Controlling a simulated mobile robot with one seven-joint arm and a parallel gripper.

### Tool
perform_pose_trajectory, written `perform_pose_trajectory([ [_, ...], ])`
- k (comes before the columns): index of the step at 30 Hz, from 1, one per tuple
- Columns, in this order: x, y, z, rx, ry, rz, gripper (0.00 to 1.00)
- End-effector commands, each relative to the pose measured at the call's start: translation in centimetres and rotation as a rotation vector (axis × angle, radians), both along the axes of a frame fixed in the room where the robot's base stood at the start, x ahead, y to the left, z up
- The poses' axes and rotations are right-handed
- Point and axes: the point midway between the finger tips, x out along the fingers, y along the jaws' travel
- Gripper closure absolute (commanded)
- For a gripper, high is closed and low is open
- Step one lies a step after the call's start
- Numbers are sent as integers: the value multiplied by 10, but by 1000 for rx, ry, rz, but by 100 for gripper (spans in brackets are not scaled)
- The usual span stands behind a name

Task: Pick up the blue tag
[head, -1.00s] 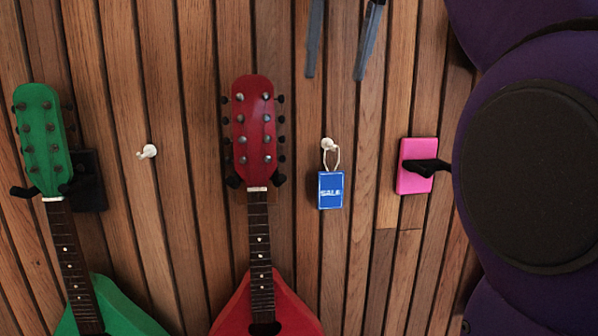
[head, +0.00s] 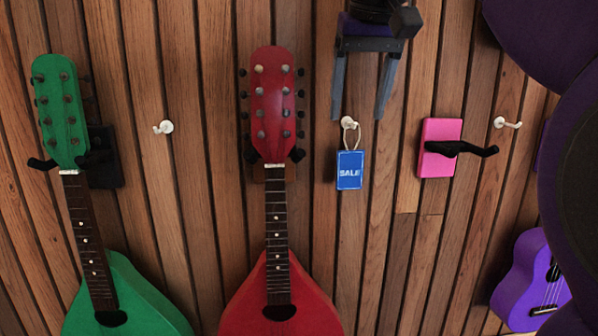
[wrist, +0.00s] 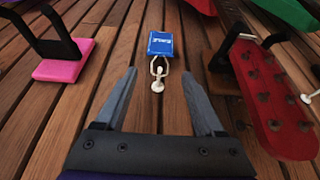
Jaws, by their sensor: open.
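The blue tag (head: 349,170) reads SALE and hangs by a pale cord loop from a white peg (head: 349,121) on the wood-slat wall. In the wrist view the blue tag (wrist: 160,44) lies beyond the fingertips, with the white peg (wrist: 157,84) nearer. My gripper (head: 358,112) is open and empty, its two grey fingers pointing down above the tag, one to each side of the peg in the head view. In the wrist view my gripper (wrist: 163,85) has the peg and cord loop roughly centred between its fingertips. I cannot tell the depth gap to the wall.
A red mandolin (head: 272,120) hangs left of the tag, and a green one (head: 62,120) farther left. A pink hanger plate (head: 437,147) with a black hook juts out to the right. Bare pegs (head: 164,127) and a purple ukulele (head: 533,285) are also on the wall.

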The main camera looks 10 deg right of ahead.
Motion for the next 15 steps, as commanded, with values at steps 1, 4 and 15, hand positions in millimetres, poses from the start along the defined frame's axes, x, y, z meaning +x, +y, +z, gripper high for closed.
perform_pose_trajectory([
  [1,2,0,-7,0,2,0,30],
  [4,8,0,-23,0,4,0,30],
  [15,21,0,-51,0,1,0,30],
])
